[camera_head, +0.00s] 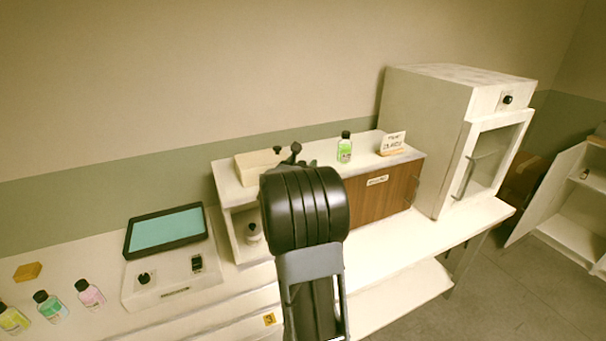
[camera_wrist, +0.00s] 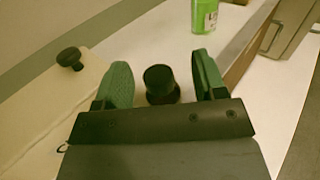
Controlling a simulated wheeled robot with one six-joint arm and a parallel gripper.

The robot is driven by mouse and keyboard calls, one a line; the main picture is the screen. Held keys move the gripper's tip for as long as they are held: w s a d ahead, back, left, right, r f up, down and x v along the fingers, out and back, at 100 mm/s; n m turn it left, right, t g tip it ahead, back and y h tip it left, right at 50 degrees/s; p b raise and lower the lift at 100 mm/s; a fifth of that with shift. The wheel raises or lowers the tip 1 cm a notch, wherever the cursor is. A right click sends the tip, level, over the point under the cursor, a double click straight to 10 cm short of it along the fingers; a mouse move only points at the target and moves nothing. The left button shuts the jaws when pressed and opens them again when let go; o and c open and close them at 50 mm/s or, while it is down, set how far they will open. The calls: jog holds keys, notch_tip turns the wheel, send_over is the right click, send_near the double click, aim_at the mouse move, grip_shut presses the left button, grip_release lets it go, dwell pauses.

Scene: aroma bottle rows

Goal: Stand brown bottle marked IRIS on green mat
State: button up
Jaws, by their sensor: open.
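In the wrist view my gripper (camera_wrist: 161,62) has its two green fingers apart. A dark bottle with a black cap (camera_wrist: 160,82) stands between them on the white shelf top, with a gap on either side. Its label is not visible, so I cannot tell whether it reads IRIS. In the head view my arm hides most of this spot. I cannot make out a green mat in either view.
A green bottle (camera_head: 345,148) stands farther right on the shelf top, beside a small sign (camera_head: 391,143). A cream box with a black knob (camera_head: 262,165) is at left. A white cabinet (camera_head: 430,130) stands right. Several bottles stand on the lower left counter.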

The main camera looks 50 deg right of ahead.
grip_shut()
dwell(0.4)
